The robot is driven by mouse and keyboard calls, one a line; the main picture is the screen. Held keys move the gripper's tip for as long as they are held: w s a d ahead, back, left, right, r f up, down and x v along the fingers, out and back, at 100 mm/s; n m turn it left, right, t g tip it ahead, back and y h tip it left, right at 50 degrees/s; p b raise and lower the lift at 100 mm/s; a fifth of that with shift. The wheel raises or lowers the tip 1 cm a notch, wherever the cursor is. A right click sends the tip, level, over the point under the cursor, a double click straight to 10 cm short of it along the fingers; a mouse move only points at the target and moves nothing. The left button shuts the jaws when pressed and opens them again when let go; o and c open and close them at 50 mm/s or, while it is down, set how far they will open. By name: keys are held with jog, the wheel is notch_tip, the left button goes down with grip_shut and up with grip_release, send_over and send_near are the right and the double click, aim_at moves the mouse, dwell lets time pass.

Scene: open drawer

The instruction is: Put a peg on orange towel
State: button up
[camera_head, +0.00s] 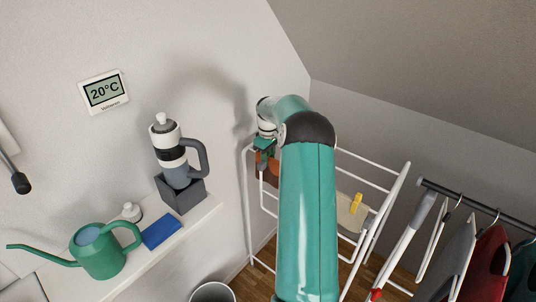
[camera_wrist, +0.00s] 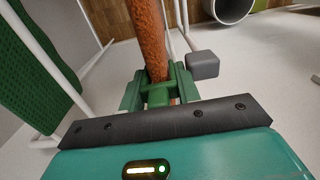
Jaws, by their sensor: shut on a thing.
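The orange towel (camera_head: 270,165) hangs on the white drying rack, mostly hidden behind my arm in the head view. In the wrist view the orange towel (camera_wrist: 149,38) is seen nearly edge-on, running down to between my fingers. My gripper (camera_wrist: 158,88) is shut on a green piece that looks like the peg (camera_wrist: 159,97). The peg is at the towel's edge; I cannot tell whether it grips the cloth. In the head view my gripper (camera_head: 265,152) is at the rack's left end, partly hidden by my wrist.
The white drying rack (camera_head: 383,207) also carries a beige cloth (camera_head: 349,217) with a yellow peg (camera_head: 356,202). A green cloth (camera_wrist: 35,65) hangs close by. A shelf (camera_head: 150,262) holds a watering can (camera_head: 100,254) and bottle (camera_head: 172,155). Clothes (camera_head: 488,262) hang at right.

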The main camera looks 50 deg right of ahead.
jog(key=shift+f, duration=0.15)
jog(key=o, duration=1)
jog(key=shift+o, duration=0.2)
notch_tip(320, 180, up, 14)
jog(key=shift+f, duration=0.1)
